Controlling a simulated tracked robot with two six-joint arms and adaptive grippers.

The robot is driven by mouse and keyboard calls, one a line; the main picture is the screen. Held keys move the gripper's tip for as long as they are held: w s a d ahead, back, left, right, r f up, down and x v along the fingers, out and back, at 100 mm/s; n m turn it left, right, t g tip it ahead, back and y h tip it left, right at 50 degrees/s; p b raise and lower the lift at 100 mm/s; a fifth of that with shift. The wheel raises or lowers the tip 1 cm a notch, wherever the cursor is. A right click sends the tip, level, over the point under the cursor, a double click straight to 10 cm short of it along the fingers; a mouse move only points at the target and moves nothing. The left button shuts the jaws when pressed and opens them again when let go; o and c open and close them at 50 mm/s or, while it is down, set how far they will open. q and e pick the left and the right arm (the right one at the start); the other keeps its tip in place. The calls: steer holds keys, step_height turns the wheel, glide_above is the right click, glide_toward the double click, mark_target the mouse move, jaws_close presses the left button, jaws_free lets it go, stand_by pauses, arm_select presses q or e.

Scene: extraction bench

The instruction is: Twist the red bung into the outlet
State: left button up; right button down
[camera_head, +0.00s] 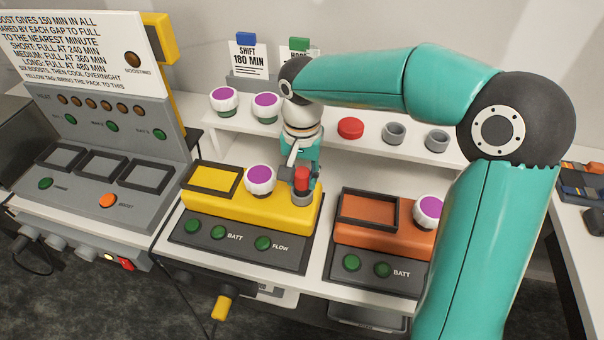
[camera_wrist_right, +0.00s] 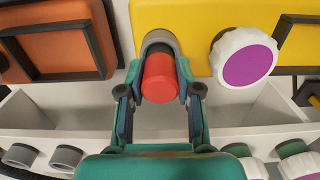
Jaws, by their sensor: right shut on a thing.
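The red bung (camera_head: 302,178) is at the right end of the yellow unit (camera_head: 240,212), at the grey outlet (camera_head: 301,198). In the right wrist view the red bung (camera_wrist_right: 159,80) sits between the fingers of my right gripper (camera_wrist_right: 161,91), with its far end at the grey collar of the outlet (camera_wrist_right: 159,38). How deep it sits inside cannot be told. My right gripper (camera_head: 298,172) comes down from above, shut on the bung. My left gripper is not in view.
A white-and-purple knob (camera_head: 260,180) stands close left of the gripper. An orange unit (camera_head: 385,240) is to the right. The shelf behind holds a red cap (camera_head: 351,128), grey caps (camera_head: 394,133) and purple-topped knobs (camera_head: 224,99). A grey control panel (camera_head: 95,180) is at left.

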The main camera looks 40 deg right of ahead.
mark_target(302, 171)
steer(key=shift+f+b, duration=0.45)
steer(key=shift+f, duration=0.15)
steer(key=m+b, duration=0.1)
steer(key=m, duration=0.3)
steer(key=shift+m, duration=0.4)
steer(key=m, duration=0.4)
steer(key=shift+b, duration=0.3)
steer(key=c, duration=0.7)
jaws_free()
steer(key=shift+r, duration=0.1)
step_height(302, 171, up, 12)
steer(key=shift+f, duration=0.15)
